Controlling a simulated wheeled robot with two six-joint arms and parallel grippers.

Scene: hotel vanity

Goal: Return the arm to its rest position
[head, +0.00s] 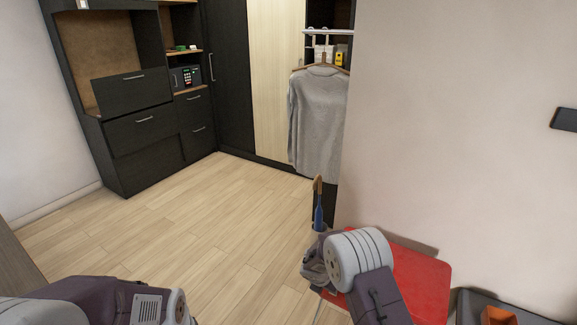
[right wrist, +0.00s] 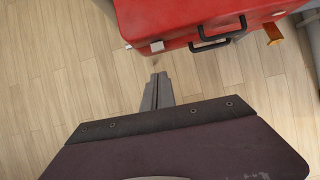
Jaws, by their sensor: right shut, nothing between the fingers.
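My right gripper (right wrist: 158,78) is shut and empty in the right wrist view. Its fingers point over the bare wood floor, just short of the red suitcase and apart from it in the picture. In the head view my right arm shows at the lower right, in front of the red suitcase (head: 425,285); its fingertips cannot be made out there. My left arm shows at the lower left edge of the head view, and its gripper is out of the picture.
The suitcase, with black handles, also shows in the right wrist view (right wrist: 165,22). A grey sweater (head: 318,120) hangs by the wardrobe. A dark cabinet (head: 150,130) stands at the back left. An orange object (head: 498,315) lies lower right. The middle wood floor (head: 190,215) is clear.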

